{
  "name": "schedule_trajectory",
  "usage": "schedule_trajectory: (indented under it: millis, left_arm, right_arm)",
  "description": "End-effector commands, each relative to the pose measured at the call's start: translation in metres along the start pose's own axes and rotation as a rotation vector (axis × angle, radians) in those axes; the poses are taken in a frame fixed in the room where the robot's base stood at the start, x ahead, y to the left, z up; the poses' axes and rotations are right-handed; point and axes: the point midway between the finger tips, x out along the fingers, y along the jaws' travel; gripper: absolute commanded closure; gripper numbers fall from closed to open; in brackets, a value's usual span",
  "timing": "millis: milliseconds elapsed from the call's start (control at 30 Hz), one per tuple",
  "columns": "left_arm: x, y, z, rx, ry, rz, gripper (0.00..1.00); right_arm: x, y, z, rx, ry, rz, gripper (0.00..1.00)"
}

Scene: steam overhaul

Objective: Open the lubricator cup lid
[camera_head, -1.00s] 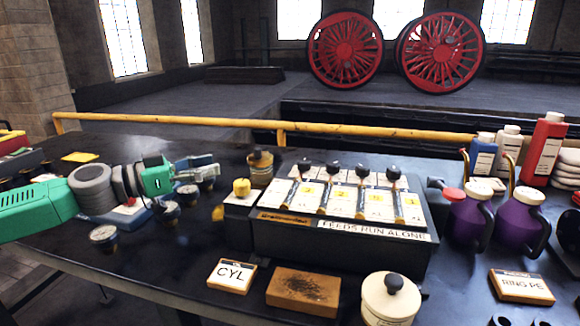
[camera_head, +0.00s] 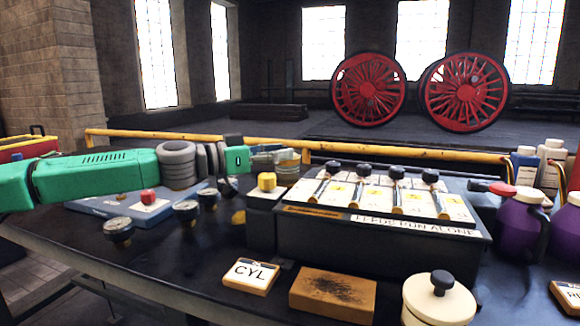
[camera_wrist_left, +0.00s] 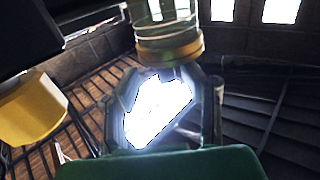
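A small brass and glass cup (camera_head: 289,172), which looks like the lubricator cup, stands behind the left end of the black feed box. My left gripper (camera_head: 272,156) is level with it and partly covers it. In the left wrist view the clear glass body and brass band of the cup (camera_wrist_left: 167,45) show at the far end of the fingers (camera_wrist_left: 163,85). The fingers are apart, with a bright window visible between them. I cannot tell whether they touch the cup. Its lid is hidden or cut off. My right gripper is not in view.
The black feed box (camera_head: 380,232) carries several black-knobbed levers. A yellow rail (camera_head: 400,151) runs behind.

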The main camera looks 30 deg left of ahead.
Motion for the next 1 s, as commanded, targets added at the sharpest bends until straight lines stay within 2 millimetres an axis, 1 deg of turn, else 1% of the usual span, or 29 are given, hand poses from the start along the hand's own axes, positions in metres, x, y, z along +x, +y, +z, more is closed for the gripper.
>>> schedule_trajectory:
  millis: [33, 200, 333, 500, 533, 567, 600, 633, 1000]
  left_arm:
    - [0.006, -0.002, 0.004, -0.001, -0.003, -0.001, 0.64]
    - [0.021, 0.002, 0.001, 0.002, -0.004, -0.001, 0.64]
    - [0.027, 0.006, -0.001, 0.004, -0.007, -0.002, 0.64]
    - [0.028, 0.007, -0.002, 0.006, -0.007, 0.0, 0.64]
    - [0.027, 0.007, -0.002, 0.005, -0.006, 0.0, 0.68]
    - [0.026, 0.006, -0.002, 0.004, -0.005, -0.001, 0.78]
    - [0.025, 0.005, -0.001, 0.003, -0.004, -0.001, 0.92]
    - [0.025, 0.004, -0.001, 0.003, -0.003, -0.001, 1.0]
    - [0.021, 0.004, 0.0, -0.004, -0.006, 0.001, 1.0]
  right_arm:
    - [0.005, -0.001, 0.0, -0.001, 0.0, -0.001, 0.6]
    - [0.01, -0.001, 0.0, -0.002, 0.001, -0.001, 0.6]
    - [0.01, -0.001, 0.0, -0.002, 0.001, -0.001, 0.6]
    - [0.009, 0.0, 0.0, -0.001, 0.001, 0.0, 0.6]
    - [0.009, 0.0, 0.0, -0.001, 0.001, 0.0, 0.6]
    - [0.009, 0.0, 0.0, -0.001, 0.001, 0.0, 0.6]
    - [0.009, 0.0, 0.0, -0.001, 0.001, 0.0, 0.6]
    - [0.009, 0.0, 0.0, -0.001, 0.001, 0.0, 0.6]
    - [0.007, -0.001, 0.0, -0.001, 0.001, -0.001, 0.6]
